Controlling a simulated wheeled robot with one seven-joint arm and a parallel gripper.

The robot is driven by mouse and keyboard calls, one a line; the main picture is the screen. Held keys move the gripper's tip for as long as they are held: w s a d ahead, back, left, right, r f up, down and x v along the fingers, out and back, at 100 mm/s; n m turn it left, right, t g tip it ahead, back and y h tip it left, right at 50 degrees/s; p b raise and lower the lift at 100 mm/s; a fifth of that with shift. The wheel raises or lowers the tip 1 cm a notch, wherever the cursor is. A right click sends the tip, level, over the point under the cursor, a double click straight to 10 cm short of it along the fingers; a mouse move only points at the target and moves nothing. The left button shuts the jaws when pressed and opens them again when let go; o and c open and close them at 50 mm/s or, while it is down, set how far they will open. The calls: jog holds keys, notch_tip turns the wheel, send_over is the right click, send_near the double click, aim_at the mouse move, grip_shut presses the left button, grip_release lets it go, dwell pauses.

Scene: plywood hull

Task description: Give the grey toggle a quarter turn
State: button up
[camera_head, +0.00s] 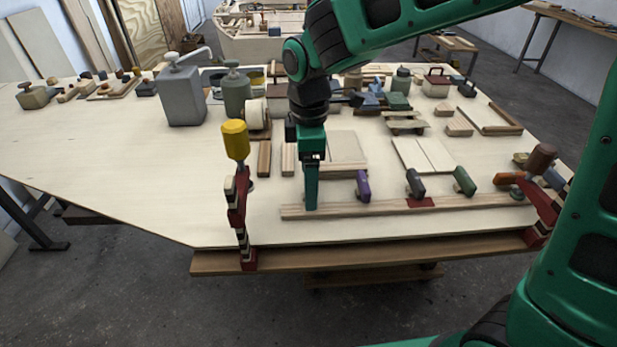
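The grey toggle (415,184) is a dark grey, upright, slightly tilted handle on a long wooden strip (325,211) near the bench's front edge. A red patch (420,202) lies at its foot. A purple toggle (363,186) stands to its left and a green toggle (464,181) to its right on the same strip. My gripper (311,205) points down at the left end of the strip, left of the purple toggle and apart from the grey one. Its fingers overlap in this view, so their opening is hidden. I see nothing held.
A red clamp with a yellow handle (235,140) rises at the front left edge, close to my gripper. Another red clamp (542,215) stands at the front right. Wooden boards (424,155), a grey canister (180,96) and several tools lie behind the strip.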

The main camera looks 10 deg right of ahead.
jog(key=shift+f, duration=0.15)
jog(key=shift+c, duration=0.7)
jog(key=c, duration=0.9)
